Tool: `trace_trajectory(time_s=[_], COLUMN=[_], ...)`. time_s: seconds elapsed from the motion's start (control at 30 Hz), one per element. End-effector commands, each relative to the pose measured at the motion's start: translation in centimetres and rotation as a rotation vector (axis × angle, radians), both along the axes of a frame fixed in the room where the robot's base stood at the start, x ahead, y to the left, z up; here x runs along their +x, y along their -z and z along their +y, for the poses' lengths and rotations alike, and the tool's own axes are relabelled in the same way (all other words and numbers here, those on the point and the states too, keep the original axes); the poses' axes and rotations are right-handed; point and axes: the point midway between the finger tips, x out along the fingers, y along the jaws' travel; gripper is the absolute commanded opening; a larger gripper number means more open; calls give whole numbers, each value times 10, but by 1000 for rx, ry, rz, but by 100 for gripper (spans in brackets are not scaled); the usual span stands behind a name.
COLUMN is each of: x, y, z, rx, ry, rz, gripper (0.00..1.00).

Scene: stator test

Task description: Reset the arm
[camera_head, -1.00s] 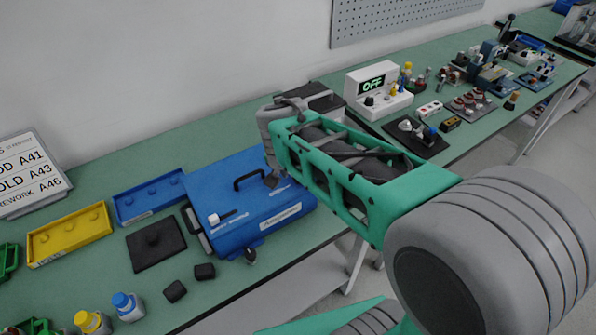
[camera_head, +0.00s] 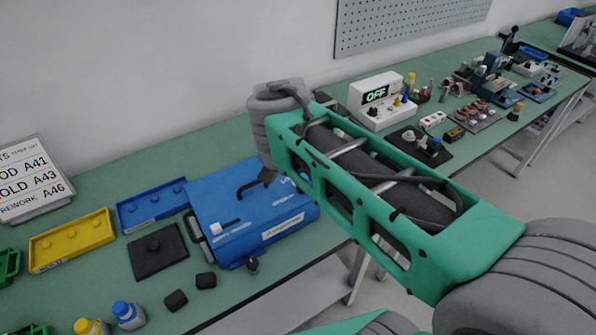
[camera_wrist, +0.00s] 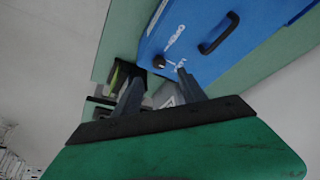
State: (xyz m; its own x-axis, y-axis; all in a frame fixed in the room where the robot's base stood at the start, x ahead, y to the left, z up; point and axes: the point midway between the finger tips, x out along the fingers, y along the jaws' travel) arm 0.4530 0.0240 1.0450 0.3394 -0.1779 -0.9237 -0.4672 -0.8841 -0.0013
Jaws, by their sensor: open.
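My arm, green and grey, reaches across the right half of the head view. The blue case (camera_head: 233,225), with a black handle and white lettering, lies on the green bench. It also shows in the wrist view (camera_wrist: 225,50), beyond the fingers. The gripper appears above the case; I cannot tell the exact gap.
On the green bench (camera_head: 120,236) stand a yellow tray (camera_head: 72,240), a blue tray (camera_head: 152,205), a black plate (camera_head: 158,251) and bottles (camera_head: 128,314). A white device reading OFF (camera_head: 382,103) and several fixtures stand farther right. A pegboard (camera_head: 410,22) hangs on the wall.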

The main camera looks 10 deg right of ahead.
Motion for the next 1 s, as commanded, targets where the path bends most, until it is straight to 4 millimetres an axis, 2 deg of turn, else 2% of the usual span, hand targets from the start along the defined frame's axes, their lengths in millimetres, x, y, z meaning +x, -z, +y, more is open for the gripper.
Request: trace_trajectory(time_s=[0.2, 0.27, 0.3, 0.37, 0.4, 0.5, 0.6, 0.67, 0.7, 0.8, 1.0], x=[0, 1, 2, -10, -23, -66, -103, -115, -114, -107, -107], y=[0, 0, 2, 26, 42, 72, 87, 86, 80, 65, 66], z=[0, 0, 6, 19, 27, 42, 34, 18, 6, -14, -21], rx=[-3, -22, -35, -55, -58, -37, 10, 28, 26, 20, 22], ry=[-7, -59, -140, -303, -403, -627, -686, -645, -601, -529, -500], rz=[1, 9, 18, 80, 120, 187, 196, 173, 148, 103, 103], gripper=[48, 48, 48, 48, 48, 48, 48, 48, 48, 48, 48])
